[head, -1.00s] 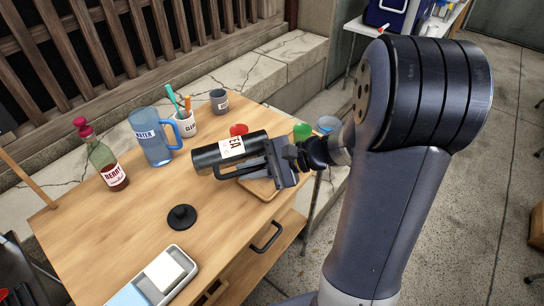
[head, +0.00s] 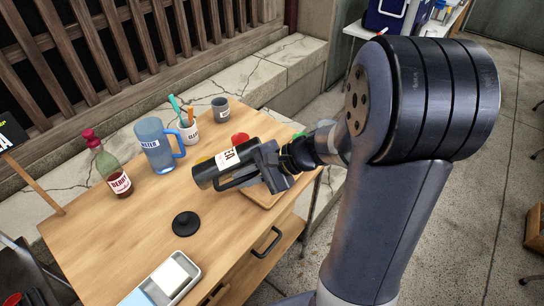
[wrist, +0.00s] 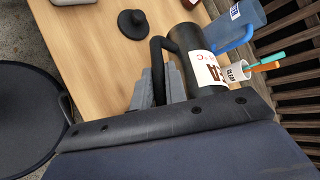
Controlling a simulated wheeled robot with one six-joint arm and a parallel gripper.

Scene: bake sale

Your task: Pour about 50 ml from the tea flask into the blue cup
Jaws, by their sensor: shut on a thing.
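The black tea flask (head: 212,171) with a white label is held tipped over above the table, close to horizontal, its open end toward the left. My gripper (head: 268,165) is shut on the flask's handle. In the wrist view the gripper's grey fingers (wrist: 155,85) close on the handle beside the flask (wrist: 184,62). No stream of tea is visible. The black lid (head: 186,223) lies on the table.
A red thing (head: 240,138), a yellow one (head: 203,160) and a green one (head: 299,135) show partly around the flask. The blue water jug (head: 155,145), berry bottle (head: 112,170), utensil cup (head: 188,131) and grey mug (head: 220,108) stand behind. A tray (head: 194,268) lies in front.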

